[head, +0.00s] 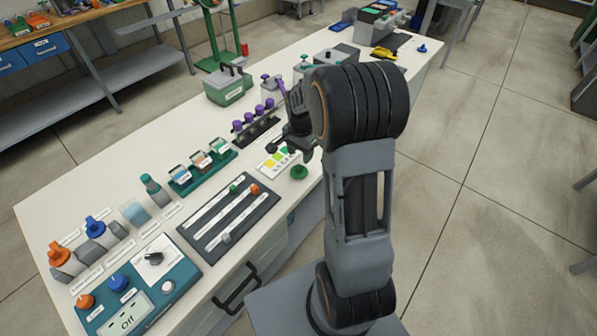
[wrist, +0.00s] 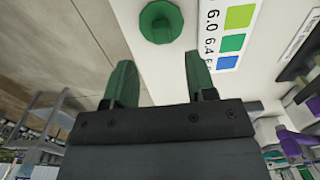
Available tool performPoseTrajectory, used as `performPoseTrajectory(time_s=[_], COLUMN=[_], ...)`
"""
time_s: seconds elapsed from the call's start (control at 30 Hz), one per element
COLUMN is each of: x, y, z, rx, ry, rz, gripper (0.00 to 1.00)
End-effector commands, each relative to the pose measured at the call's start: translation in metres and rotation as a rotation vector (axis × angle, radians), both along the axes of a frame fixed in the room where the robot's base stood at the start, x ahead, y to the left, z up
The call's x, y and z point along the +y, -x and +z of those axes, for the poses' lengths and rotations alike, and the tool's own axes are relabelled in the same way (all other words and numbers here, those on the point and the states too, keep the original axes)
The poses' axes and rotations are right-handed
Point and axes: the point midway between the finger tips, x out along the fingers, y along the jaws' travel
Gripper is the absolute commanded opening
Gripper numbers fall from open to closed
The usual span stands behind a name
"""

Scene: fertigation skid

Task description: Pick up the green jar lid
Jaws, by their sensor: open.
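The green jar lid (head: 299,172) lies on the white bench top near its front edge, below my arm in the head view. It is round with a raised knob in the middle. In the wrist view the lid (wrist: 161,22) sits at the top, past the fingertips and roughly between their lines. My gripper (wrist: 160,75) is open and empty, its two green fingers apart and not touching the lid. In the head view my gripper (head: 297,145) is above the bench close to the lid, partly hidden by my arm.
A colour chart card (head: 275,162) lies just left of the lid. A dark slider panel (head: 228,218) and a rack with purple knobs (head: 254,120) are nearby. The bench front edge is close to the lid, with floor beyond.

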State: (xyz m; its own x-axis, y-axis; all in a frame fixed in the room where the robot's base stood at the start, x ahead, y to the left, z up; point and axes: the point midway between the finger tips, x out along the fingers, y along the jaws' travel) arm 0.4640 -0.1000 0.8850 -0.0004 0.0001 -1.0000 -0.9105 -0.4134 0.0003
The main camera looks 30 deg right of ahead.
Motion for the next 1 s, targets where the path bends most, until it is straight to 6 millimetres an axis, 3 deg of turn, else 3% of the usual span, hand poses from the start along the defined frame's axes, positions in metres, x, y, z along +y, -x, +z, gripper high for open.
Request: performPoseTrajectory(time_s=[0.27,0.63,1.0], x=[0.001,0.005,0.005], y=[0.0,0.0,0.0], z=[-0.017,-0.061,-0.067], rx=[0.0,0.001,-0.001], ry=[0.0,0.0,0.0], rz=[0.002,0.002,0.002], gripper=[0.51,0.51,0.49])
